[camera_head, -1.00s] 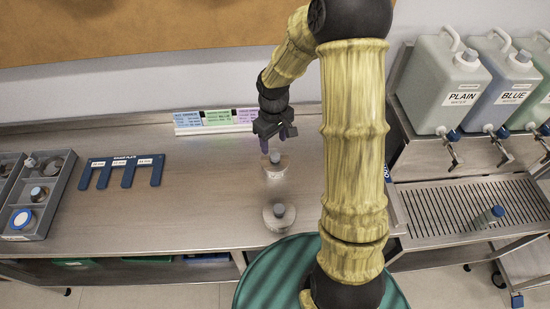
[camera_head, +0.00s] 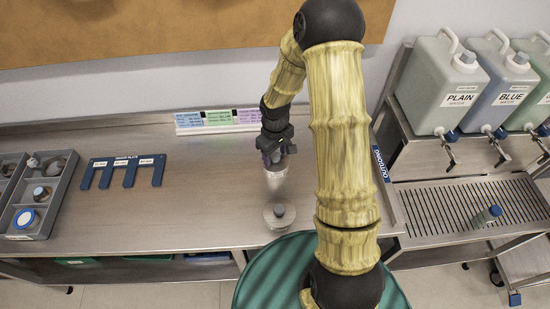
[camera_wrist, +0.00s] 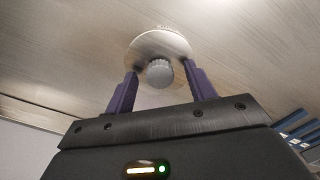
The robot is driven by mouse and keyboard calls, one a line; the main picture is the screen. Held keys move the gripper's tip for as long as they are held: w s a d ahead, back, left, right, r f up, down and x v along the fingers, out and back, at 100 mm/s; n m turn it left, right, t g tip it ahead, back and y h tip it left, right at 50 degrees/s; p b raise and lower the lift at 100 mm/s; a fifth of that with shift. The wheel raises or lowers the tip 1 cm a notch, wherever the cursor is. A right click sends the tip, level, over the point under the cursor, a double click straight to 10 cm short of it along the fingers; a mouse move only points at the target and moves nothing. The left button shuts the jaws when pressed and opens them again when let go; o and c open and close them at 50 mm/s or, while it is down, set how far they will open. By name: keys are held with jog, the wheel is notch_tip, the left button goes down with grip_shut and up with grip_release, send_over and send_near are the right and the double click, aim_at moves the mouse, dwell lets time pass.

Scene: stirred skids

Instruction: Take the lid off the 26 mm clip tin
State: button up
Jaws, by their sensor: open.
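A round pale tin (camera_head: 275,183) stands on the steel worktop below my gripper (camera_head: 275,160), its top mostly hidden by the fingers in the head view. In the wrist view its round lid (camera_wrist: 158,42) has a grey knob (camera_wrist: 159,73). My gripper (camera_wrist: 163,76) is open, with one purple finger on each side of the knob and a gap on both sides. A second round tin (camera_head: 279,222) with a grey knob stands closer to the front edge. I cannot read a size on either tin.
A blue slotted plate (camera_head: 124,161) and a grey divided tray (camera_head: 45,215) with several items lie to the left. Coloured cards (camera_head: 217,120) stand at the back. Water containers (camera_head: 440,80) and a drip grating (camera_head: 465,210) are at the right.

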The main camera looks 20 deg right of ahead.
aim_at(275, 156)
dwell(0.4)
jog(key=c, duration=1.1)
jog(key=shift+o, duration=0.2)
notch_tip(275, 156, up, 10)
jog(key=shift+b, duration=0.45)
